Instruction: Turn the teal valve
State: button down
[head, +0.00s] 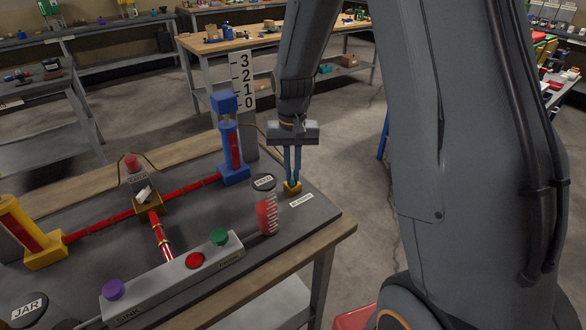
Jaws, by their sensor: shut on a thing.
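My gripper (292,177) points straight down at the right part of the bench top. Its two fingers are shut on the teal valve (292,182), which stands on a small brass-yellow base (292,189). The fingers hide most of the valve, so its angle cannot be told. A small white label (301,200) lies just in front of the base; its lettering is hard to read.
Left of my gripper stands a blue column with a red tube (234,150), before a number scale (243,80). A grey panel (180,278) carries purple, red and green knobs. The bench edge (345,225) is at right.

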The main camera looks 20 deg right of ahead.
aim_at(292, 173)
jog(key=m+p, duration=0.1)
jog(key=m, duration=0.4)
jog(key=shift+w+r+m, duration=0.1)
jog(key=shift+r+m, duration=0.05)
jog(key=shift+m, duration=0.15)
jog(key=m, duration=0.5)
jog(key=shift+p, duration=0.4)
jog(key=shift+w+m, duration=0.1)
jog(key=shift+m, duration=0.3)
jog(key=c, duration=1.8)
grip_release()
jog(key=shift+c, duration=0.2)
notch_tip(292, 173, up, 7)
jog(key=shift+b, duration=1)
jog(key=shift+r, duration=0.35)
jog(key=shift+s, duration=0.2)
